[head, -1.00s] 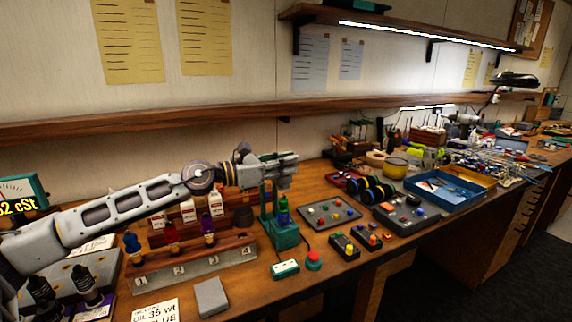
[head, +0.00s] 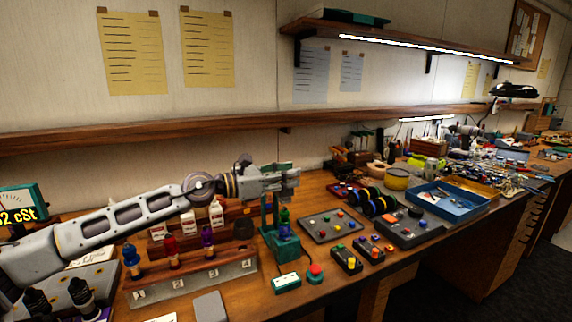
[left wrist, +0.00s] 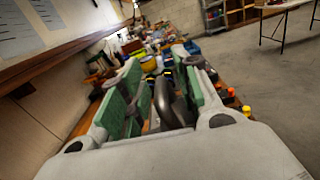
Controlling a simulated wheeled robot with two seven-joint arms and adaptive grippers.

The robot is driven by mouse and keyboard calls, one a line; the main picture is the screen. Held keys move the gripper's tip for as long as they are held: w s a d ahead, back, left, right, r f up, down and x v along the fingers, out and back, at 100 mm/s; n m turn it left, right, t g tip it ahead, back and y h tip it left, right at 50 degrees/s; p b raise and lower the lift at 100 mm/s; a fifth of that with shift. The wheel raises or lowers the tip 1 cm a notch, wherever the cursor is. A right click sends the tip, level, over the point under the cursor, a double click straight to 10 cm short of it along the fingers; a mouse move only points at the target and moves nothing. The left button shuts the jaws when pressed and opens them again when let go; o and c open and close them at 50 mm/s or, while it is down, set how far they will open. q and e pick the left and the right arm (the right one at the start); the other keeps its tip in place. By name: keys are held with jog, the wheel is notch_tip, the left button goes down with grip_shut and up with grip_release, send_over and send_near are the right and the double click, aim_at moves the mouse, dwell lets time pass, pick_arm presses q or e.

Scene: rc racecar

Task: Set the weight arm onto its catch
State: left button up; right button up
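The teal test stand (head: 285,247) stands upright on the bench in the head view, with a small green and purple damper (head: 284,218) in it. My left gripper (head: 292,176) is level at the top of the stand, pointing right, and covers much of it. In the left wrist view, its two green-padded fingers (left wrist: 162,90) are apart. A dark rounded part (left wrist: 175,100) shows between them, with background visible beside it; I cannot tell whether it is the weight arm. The weight arm and its catch cannot be made out. My right gripper is not in view.
A numbered rack (head: 195,283) with coloured dampers stands left of the stand. A red button (head: 316,270), a grey tray (head: 330,226) of coloured parts and black wheels (head: 370,203) are to the right. A wooden shelf (head: 150,130) runs along the wall behind.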

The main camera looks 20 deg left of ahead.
pick_arm(q)
jog(key=shift+r, duration=0.15)
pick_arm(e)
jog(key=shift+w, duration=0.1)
pick_arm(q)
jog(key=shift+w+a+r, duration=0.1)
jog(key=shift+r, duration=4.7)
jog(key=shift+r, duration=0.1)
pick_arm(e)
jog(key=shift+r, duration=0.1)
pick_arm(q)
notch_tip(320, 180, up, 22)
jog(key=p, duration=2.2)
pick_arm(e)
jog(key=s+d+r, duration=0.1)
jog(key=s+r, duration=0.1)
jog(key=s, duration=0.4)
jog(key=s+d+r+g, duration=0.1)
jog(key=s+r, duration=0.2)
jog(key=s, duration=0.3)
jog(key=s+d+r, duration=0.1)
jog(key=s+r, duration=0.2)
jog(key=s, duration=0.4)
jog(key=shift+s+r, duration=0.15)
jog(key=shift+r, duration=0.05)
